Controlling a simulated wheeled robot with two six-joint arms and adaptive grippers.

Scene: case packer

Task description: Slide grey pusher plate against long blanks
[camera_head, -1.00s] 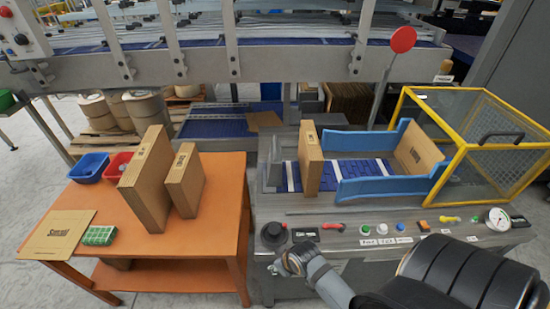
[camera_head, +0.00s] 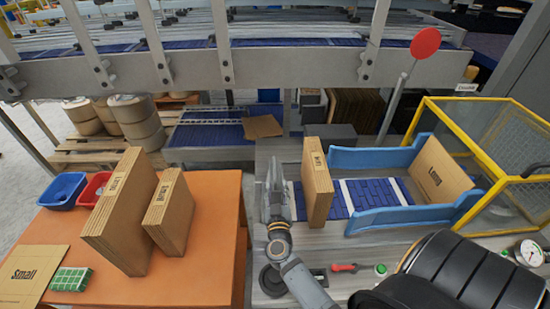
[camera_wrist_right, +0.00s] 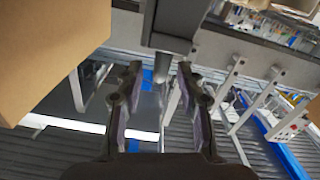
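A tan stack of blanks (camera_head: 316,185) stands upright on the machine bed, left of the blue rails; its print is too small to read. The grey pusher plate (camera_head: 267,201) is just left of it, partly hidden by my right gripper (camera_head: 274,180). A gap shows between plate and blanks. In the right wrist view, the right gripper (camera_wrist_right: 160,70) has its fingers apart, with a grey post (camera_wrist_right: 172,72) under a grey block beyond them. I cannot tell whether it touches them. A tan carton surface (camera_wrist_right: 50,60) fills the upper left there. My left gripper is not in view.
An upright panel marked "Long" (camera_head: 440,172) stands at the yellow-framed guard (camera_head: 480,130). Blue rails (camera_head: 375,158) flank the bed. The orange table (camera_head: 200,275) holds two upright carton stacks (camera_head: 122,212), bins and a flat "Small" sheet (camera_head: 28,275). A red disc sign (camera_head: 424,44) stands behind.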

